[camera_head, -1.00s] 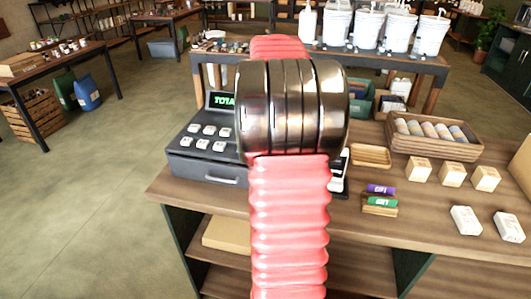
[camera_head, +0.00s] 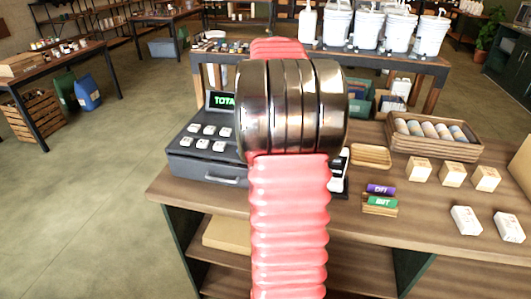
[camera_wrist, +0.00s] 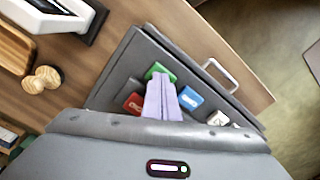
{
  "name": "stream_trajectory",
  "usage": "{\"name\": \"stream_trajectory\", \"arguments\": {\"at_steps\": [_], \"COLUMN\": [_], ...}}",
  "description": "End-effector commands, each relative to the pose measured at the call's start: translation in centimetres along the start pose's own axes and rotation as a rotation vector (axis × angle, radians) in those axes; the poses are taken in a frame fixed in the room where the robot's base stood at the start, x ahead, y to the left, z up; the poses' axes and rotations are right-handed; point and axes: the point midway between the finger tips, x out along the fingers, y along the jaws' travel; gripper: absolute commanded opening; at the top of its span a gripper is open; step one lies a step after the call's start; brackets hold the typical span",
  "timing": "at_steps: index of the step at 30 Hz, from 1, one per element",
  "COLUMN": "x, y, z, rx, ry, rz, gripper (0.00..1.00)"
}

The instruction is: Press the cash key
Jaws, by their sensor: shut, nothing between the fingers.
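The grey cash register (camera_head: 205,158) stands on the wooden counter, its display showing "TOTA" and its drawer front facing me. Several pale keys (camera_head: 208,137) show on its sloped top in the head view; my arm covers its right part. In the wrist view the register (camera_wrist: 122,82) has a green key (camera_wrist: 160,70), a red key (camera_wrist: 133,103), a blue key (camera_wrist: 190,97) and a white key (camera_wrist: 217,118). I cannot read which is the cash key. My gripper (camera_wrist: 158,78) is shut and empty, its lavender fingertips over the keys by the green one. I cannot tell whether they touch.
Gift cards (camera_head: 381,196), small boxes (camera_head: 453,174) and a basket of rolls (camera_head: 433,137) sit on the counter (camera_head: 420,223) to the right. A card terminal (camera_head: 340,170) is partly hidden behind my arm. Pump buckets (camera_head: 367,27) stand on a table behind.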

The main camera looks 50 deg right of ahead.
Motion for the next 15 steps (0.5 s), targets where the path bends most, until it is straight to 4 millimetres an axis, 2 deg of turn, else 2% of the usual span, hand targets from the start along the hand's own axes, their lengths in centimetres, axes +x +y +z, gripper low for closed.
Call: {"name": "stream_trajectory", "arguments": {"at_steps": [10,15], "x": [0.10,-0.61], "y": [0.01,0.03], "z": [-0.01,-0.06], "rx": [0.000,0.000], "ry": [0.000,0.001], "rz": [0.000,0.000], "gripper": [0.00,0.00]}}
